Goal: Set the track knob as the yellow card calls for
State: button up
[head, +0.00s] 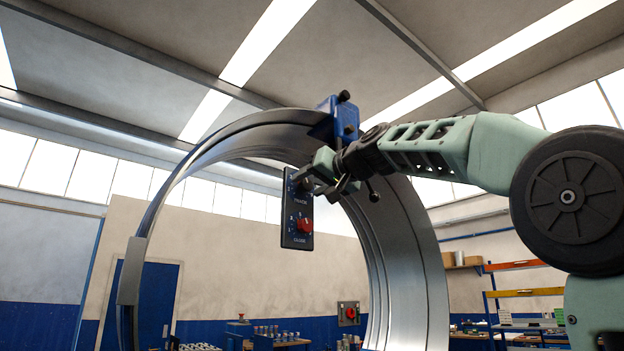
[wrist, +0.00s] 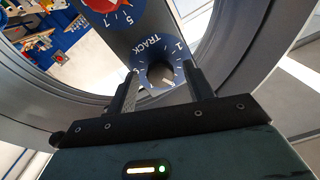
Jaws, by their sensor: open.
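In the head view my gripper (head: 312,183) hides the track knob. A red knob (head: 305,225) sits lower on the panel, above the word CLOSE. I see no yellow card in either view.
The large metal duct ring (head: 412,245) curves around the panel. A blue clamp block (head: 327,118) sits on its top edge, close to my arm. A wall plate with a red button (head: 349,313), benches and shelves (head: 525,291) stand farther back.

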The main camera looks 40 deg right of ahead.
jog(key=c, duration=1)
jog(key=shift+o, duration=0.2)
jog(key=shift+m, duration=0.4)
jog(key=m, duration=0.4)
jog(key=shift+m+p, duration=0.3)
jog(key=shift+m, duration=0.1)
jog(key=m+p, duration=0.1)
jog(key=m, duration=0.3)
jog(key=shift+m, duration=0.4)
jog(key=o, duration=1)
jog(key=shift+c, duration=0.2)
